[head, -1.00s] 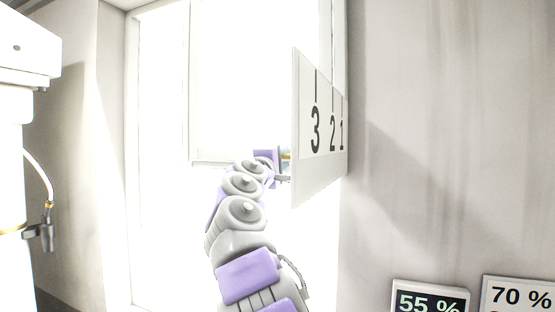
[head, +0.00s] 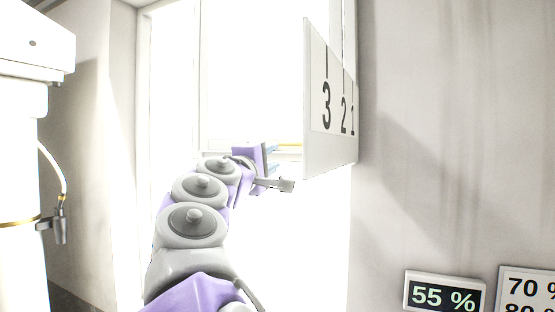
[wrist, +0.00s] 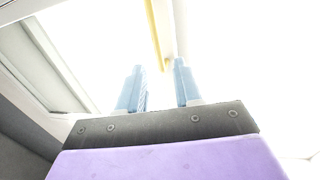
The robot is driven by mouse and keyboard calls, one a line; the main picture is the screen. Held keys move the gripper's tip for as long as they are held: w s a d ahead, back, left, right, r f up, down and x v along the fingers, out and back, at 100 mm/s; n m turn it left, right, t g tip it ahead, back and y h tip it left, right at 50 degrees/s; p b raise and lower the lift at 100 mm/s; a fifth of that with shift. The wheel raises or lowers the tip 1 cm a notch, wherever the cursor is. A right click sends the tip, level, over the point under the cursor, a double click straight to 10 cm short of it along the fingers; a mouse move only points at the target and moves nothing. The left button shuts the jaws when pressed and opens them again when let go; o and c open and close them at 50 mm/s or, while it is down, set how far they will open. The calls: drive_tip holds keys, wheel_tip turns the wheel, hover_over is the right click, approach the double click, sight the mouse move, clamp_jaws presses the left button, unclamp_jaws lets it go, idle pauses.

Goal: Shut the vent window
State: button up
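The vent window (head: 255,75) is an overexposed white pane in the tall bright opening in the head view. A pale rail with a yellow strip (head: 289,145) shows just right of my gripper (head: 273,160); whether it belongs to the sash is hard to tell. My gripper has blue fingers and points right, close to this strip. In the wrist view the two fingers (wrist: 160,88) stand apart, with a yellow bar (wrist: 157,35) running just beyond the gap. I see nothing clearly held. Glare hides how far the window is open and whether the fingers touch the bar.
A white plate marked 3, 2, 1 (head: 328,105) juts out right of my gripper. Signs reading 55 % (head: 444,296) and 70 % (head: 528,290) are at lower right. A white machine with a hose (head: 25,120) stands at left. The bright opening is clear below my arm.

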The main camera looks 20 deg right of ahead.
drive_tip(key=shift+b+v, duration=0.35)
drive_tip(key=shift+v, duration=2.25)
drive_tip(key=shift+d+f, duration=0.1)
